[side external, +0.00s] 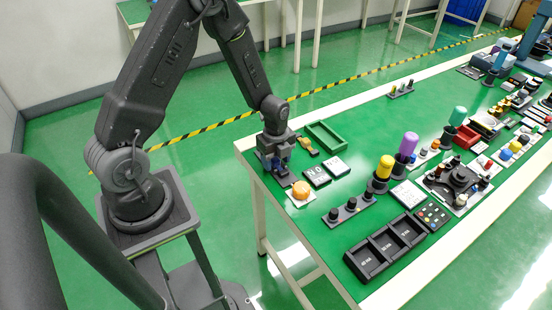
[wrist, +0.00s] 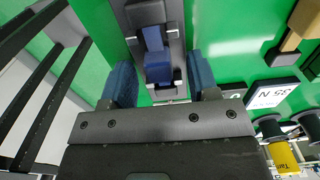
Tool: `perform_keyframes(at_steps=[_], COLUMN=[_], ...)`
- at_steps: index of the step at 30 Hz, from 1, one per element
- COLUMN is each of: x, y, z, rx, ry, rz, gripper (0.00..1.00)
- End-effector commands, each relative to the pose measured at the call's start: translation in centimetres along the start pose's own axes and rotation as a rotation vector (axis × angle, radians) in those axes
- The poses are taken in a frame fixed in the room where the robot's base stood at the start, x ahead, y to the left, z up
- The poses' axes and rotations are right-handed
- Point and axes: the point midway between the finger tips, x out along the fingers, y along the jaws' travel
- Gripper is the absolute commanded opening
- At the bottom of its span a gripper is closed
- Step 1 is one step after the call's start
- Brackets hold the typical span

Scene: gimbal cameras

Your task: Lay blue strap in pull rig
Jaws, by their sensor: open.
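My gripper (wrist: 160,76) is open, with its two blue fingers apart on either side of a blue strap (wrist: 153,38). The strap lies lengthwise along a dark grey fixture (wrist: 174,46), which looks like the pull rig. A wider blue block sits at the strap's near end, between the fingers; I see a gap to each finger. In the side external view my gripper (side external: 279,153) points down low over the table's near left corner. There the fingers and wrist hide most of the rig and strap, so I cannot tell how the strap is seated.
Close by are an orange dome button (side external: 301,189), a label plate marked NO (side external: 316,176), a plate marked 35 N (wrist: 272,95), a green tray (side external: 326,137) and an orange-handled tool (side external: 307,146). A black compartment tray (side external: 385,247) lies farther right.

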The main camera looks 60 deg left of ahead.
Motion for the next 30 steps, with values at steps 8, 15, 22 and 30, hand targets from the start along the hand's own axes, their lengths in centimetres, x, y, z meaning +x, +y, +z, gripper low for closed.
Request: perform_keyframes(at_steps=[8,15,22,30], x=[-1.0,-5.6,-10.5,-13.5], y=[-0.1,-0.1,-0.1,0.0], z=[0.0,0.0,0.0,0.0], rx=[0.000,0.000,0.000,0.000], ry=[-0.001,-0.002,-0.002,-0.001], rz=[-0.004,-0.008,-0.006,-0.002], gripper=[0.55,0.55,0.55,0.55])
